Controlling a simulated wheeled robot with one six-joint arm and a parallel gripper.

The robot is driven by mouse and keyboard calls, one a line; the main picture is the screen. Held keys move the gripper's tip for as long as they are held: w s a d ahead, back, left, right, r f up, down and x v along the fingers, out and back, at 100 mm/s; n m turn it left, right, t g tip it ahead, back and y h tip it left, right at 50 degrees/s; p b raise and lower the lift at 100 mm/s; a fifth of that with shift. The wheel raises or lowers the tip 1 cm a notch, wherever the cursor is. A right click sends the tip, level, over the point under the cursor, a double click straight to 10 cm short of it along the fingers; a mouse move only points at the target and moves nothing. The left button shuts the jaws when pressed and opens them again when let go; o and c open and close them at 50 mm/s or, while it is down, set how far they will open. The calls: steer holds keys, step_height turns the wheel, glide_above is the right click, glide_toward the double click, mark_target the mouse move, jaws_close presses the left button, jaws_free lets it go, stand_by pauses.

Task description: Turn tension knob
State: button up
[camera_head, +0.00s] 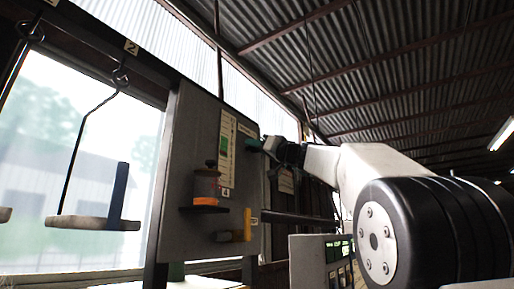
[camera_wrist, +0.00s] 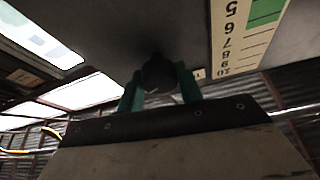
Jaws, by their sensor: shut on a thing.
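The tension knob (camera_wrist: 158,74) is a dark round knob on the grey panel, and in the wrist view it sits between the two green fingers of my gripper (camera_wrist: 160,88). The fingers are shut on its sides. In the head view my gripper (camera_head: 270,146) is at the right edge of the grey panel (camera_head: 188,125), and the knob itself is hidden there. A pale scale strip (camera_wrist: 237,38) with a green band and numbers lies right of the knob in the wrist view. It also shows on the panel in the head view (camera_head: 226,150).
A yellow-handled thing (camera_head: 236,235) sits lower down. A hanger (camera_head: 92,222) hangs at left. A grey box with buttons (camera_head: 308,262) stands below my arm.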

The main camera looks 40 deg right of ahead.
steer(key=m+h, duration=0.1)
steer(key=m, duration=0.1)
steer(key=m+h, duration=0.1)
steer(key=m, duration=0.2)
steer(key=shift+m+h, duration=0.3)
steer(key=shift+h, duration=0.1)
steer(key=shift+m+g+h, duration=0.3)
steer(key=shift+m+h, duration=0.9)
steer(key=shift+m, duration=1.3)
steer(key=o, duration=1)
steer(key=shift+s, duration=0.1)
steer(key=v, duration=0.7)
steer(key=shift+s+f, duration=0.1)
steer(key=shift+s, duration=0.2)
